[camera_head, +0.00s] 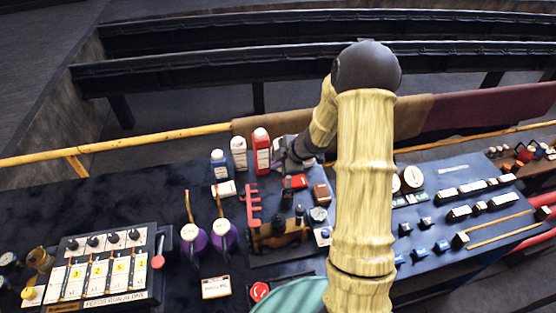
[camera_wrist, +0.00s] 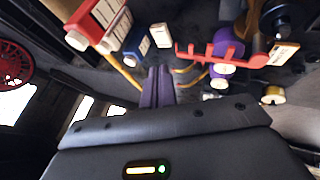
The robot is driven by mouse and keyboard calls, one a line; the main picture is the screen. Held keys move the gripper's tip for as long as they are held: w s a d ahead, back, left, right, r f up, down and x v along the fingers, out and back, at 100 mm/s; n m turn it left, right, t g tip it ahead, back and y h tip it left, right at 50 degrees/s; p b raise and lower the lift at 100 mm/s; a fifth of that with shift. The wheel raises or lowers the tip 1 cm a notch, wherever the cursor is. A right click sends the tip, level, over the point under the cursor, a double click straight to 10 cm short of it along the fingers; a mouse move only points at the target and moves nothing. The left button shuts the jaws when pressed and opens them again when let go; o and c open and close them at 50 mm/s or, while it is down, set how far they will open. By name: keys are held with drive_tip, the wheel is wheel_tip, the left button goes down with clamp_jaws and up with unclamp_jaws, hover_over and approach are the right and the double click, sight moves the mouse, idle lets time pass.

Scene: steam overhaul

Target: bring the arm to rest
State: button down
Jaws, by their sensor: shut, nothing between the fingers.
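My gripper (camera_head: 284,158) is above the back of the dark bench, just right of a red bottle (camera_head: 261,152). Part of it is hidden behind my own arm in the head view. In the wrist view, the two dark fingers (camera_wrist: 158,80) lie together with nothing between them. My arm reaches up from the lower right of centre, bends at a dark round joint, and comes down to the bench. I cannot tell whether the gripper touches the bottle.
A white bottle (camera_head: 239,153) and a blue bottle (camera_head: 219,164) stand left of the red one. A red toothed bracket (camera_head: 253,207), purple jugs (camera_head: 223,236), a switch panel (camera_head: 100,270) and a right-hand control panel (camera_head: 440,215) crowd the bench. Bare bench shows at the left.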

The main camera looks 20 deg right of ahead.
drive_tip(key=shift+w+d+r, duration=0.1)
drive_tip(key=shift+d+r, duration=0.05)
idle(0.3)
drive_tip(key=s+a+r+m+g+h+b, duration=0.1)
drive_tip(key=s+m+b, duration=0.3)
drive_tip(key=s+m, duration=0.4)
drive_tip(key=s+a+r+m+g+h+b, duration=0.1)
drive_tip(key=s+a+m+h+b, duration=0.1)
drive_tip(key=s+m+b, duration=0.3)
drive_tip(key=s+m+h, duration=0.1)
drive_tip(key=s+m, duration=0.3)
drive_tip(key=s, duration=0.6)
drive_tip(key=shift+a+m+g+h+b, duration=0.15)
drive_tip(key=shift+m+g+h+b, duration=0.15)
drive_tip(key=shift+g+h, duration=0.1)
drive_tip(key=shift+s+r, duration=0.1)
drive_tip(key=shift+s, duration=0.1)
